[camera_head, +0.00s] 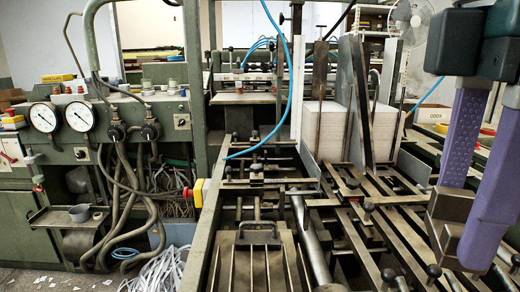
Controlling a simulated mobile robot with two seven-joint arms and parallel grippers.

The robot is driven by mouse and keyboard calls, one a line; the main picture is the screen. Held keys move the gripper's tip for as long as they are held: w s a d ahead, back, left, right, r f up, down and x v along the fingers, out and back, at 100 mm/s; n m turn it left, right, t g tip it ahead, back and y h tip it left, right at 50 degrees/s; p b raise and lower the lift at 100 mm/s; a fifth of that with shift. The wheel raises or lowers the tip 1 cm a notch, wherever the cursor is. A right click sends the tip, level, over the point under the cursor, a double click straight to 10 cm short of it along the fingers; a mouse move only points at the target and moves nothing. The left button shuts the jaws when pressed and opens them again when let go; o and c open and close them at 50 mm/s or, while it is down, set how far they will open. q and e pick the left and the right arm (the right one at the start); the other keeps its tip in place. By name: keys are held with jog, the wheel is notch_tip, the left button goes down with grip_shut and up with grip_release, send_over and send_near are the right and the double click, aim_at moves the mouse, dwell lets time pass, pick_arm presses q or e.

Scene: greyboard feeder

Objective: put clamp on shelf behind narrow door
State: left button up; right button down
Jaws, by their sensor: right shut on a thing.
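My right gripper (464,218) comes in at the right edge, with two purple fingers hanging down from a dark body. Between the finger ends is a brownish-grey blocky piece, which appears to be the clamp (447,232). The fingers are shut on it, and they hide part of it. It is held in front of the right side of the feeder machine. My left gripper is not in view. I cannot make out a narrow door with a shelf behind it in this view.
The feeder's metal bars and rails (385,215) fill the middle and right, with a grey board stack (325,130) behind. A green control cabinet with pressure gauges (79,117) and hanging hoses stands left. A blue hose (276,105) crosses the middle. Paper strips (160,270) lie on the floor.

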jog(key=m, duration=0.3)
jog(key=shift+w+d+r, duration=0.1)
jog(key=shift+d+r, duration=0.2)
jog(key=shift+d, duration=0.05)
jog(key=m, duration=0.3)
jog(key=d+m, duration=0.1)
jog(key=m, duration=0.1)
jog(key=shift+r, duration=0.4)
notch_tip(320, 180, up, 35)
jog(key=m+p, duration=0.6)
jog(key=p, duration=2.8)
jog(key=s+f, duration=0.2)
jog(key=s, duration=0.3)
jog(key=shift+s+d+f, duration=0.2)
jog(key=shift+s+d, duration=0.1)
jog(key=shift+d, duration=0.15)
